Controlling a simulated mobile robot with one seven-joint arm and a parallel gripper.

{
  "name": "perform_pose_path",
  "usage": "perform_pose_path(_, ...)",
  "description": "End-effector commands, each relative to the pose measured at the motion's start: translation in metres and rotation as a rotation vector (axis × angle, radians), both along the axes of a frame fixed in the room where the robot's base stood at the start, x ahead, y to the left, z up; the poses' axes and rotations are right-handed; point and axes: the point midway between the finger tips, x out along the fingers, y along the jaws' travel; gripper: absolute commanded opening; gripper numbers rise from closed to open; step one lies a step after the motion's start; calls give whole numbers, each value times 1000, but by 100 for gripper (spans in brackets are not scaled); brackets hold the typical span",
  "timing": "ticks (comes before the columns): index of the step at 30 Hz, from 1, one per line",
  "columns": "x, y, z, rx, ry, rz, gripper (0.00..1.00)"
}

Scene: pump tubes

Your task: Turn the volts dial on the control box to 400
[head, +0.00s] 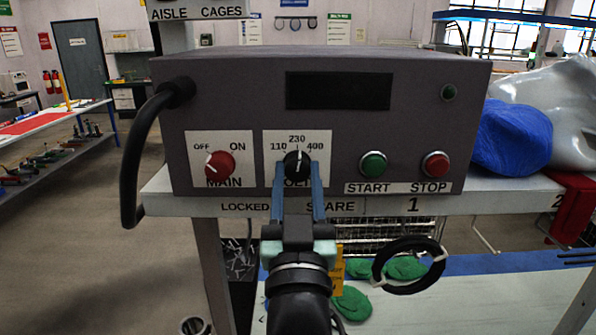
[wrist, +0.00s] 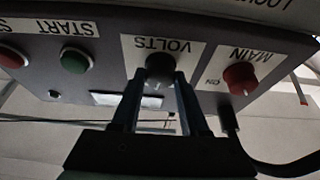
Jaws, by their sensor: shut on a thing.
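The grey control box (head: 230,100) stands on a shelf. Its black volts dial (head: 297,161) sits on a white plate marked 110, 230 and 400. The dial's white pointer line points about straight up, at 230. My gripper (head: 297,173) reaches up from below, with one blue finger on each side of the dial, shut on it. In the wrist view, which is upside down, the dial (wrist: 159,68) is between the two fingertips (wrist: 159,76).
The red main knob (head: 220,164) is left of the dial, its pointer toward OFF. The green start button (head: 373,163) and red stop button (head: 435,164) are to the right. A black cable (head: 133,160) loops at the box's left. The shelf edge (head: 240,207) runs below.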

Motion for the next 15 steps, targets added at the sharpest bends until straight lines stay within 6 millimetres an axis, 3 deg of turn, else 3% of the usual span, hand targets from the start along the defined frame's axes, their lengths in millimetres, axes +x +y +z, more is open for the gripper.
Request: perform_pose_path(15,0,4,-5,424,-5,4,0)
